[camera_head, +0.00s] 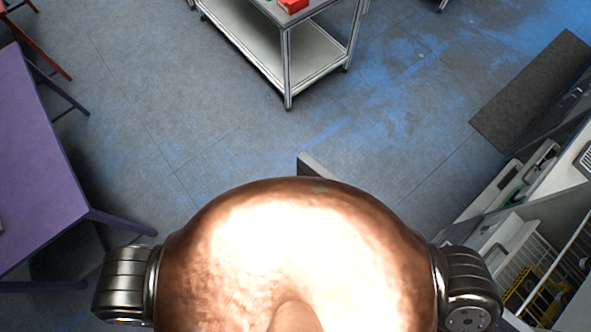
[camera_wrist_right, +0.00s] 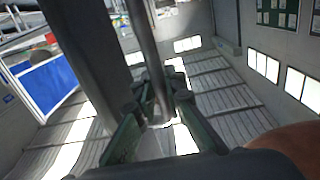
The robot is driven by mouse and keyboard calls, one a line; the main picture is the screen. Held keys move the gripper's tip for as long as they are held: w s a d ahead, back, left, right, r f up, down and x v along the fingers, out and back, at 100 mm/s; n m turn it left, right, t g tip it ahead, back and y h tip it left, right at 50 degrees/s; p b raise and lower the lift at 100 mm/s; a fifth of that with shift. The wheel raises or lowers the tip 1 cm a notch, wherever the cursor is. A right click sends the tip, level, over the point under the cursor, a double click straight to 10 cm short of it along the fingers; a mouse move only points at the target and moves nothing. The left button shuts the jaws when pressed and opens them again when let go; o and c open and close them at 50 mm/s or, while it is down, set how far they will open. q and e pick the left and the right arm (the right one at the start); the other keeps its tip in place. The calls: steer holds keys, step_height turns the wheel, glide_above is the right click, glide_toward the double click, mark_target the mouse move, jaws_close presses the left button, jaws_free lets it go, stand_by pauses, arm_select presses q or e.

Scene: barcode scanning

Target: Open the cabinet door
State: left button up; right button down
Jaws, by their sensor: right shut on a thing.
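In the wrist view my right gripper (camera_wrist_right: 157,103) has its two green-padded fingers closed around the lower end of a slim grey metal bar (camera_wrist_right: 149,48), which looks like a door handle. A wide dark upright panel (camera_wrist_right: 85,45) stands just left of the bar and looks like the cabinet door; how far it stands open cannot be told. The head view shows neither gripper, and my own copper-coloured body covers its lower middle. Which unit in the head view is the cabinet is not clear.
In the head view, white units with handles and wire racks (camera_head: 543,285) line the right edge. A dark flat panel (camera_head: 530,92) lies beyond them. A purple table (camera_head: 35,165) stands left, and a metal cart (camera_head: 270,50) at the top. The floor between is clear.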

steer(key=c, duration=2)
jaws_free()
arm_select(q)
steer(key=shift+s, duration=0.15)
arm_select(e)
steer(key=v, duration=1.2)
steer(key=shift+d, duration=0.1)
